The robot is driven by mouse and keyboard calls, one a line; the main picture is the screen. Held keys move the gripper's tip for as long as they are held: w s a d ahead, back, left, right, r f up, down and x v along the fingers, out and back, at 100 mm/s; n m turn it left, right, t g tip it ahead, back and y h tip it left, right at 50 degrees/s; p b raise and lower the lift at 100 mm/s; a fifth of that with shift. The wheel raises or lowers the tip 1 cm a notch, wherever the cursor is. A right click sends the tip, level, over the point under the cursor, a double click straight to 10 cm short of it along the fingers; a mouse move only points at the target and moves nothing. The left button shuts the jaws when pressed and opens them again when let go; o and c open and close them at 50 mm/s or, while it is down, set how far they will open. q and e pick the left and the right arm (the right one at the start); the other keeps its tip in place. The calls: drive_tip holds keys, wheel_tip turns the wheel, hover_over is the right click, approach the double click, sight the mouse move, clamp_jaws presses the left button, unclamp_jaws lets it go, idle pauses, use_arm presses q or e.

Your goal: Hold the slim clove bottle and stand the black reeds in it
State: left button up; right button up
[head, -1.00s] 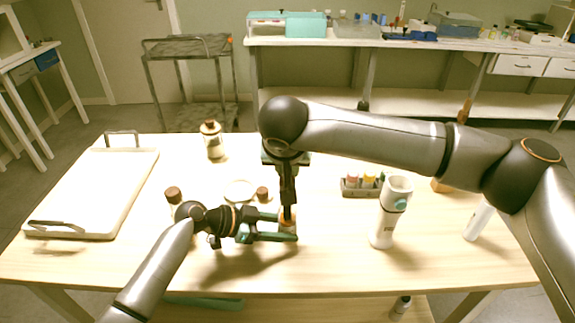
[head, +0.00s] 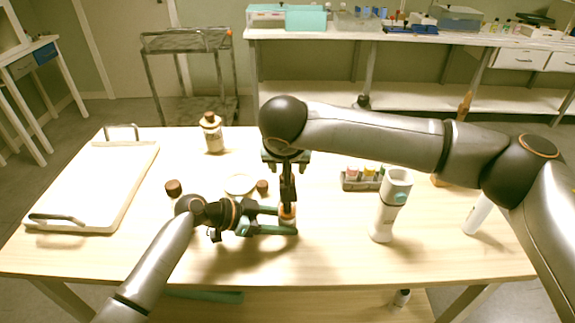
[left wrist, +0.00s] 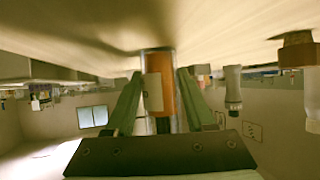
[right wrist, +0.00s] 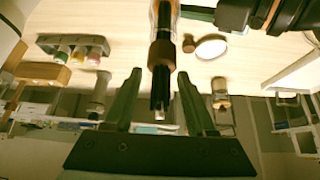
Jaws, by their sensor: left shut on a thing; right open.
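The slim clove bottle (head: 287,215), clear with orange contents, stands upright between the fingers of my left gripper (head: 296,221), which is shut on it. It also shows in the left wrist view (left wrist: 160,86), between both fingers. In the right wrist view, a brown collar (right wrist: 161,52) sits at the bottle's neck. The black reeds (right wrist: 160,88) extend out of it as a dark bundle. My right gripper (right wrist: 159,76) is open, with one finger on each side of the reeds and a gap to each. In the head view the right arm partly hides the reeds.
A white tray (head: 75,215) lies at the table's left. A brown-capped jar (head: 213,138) stands at the back. A pale round dish (head: 240,184) and brown caps lie behind my left gripper. A grey rack of small bottles (head: 362,182) and a white device (head: 388,210) stand to the right.

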drive_tip(key=v, duration=1.2)
drive_tip(key=shift+d, duration=0.1)
use_arm(q)
drive_tip(key=o, duration=1.1)
drive_tip(key=shift+c, duration=0.2)
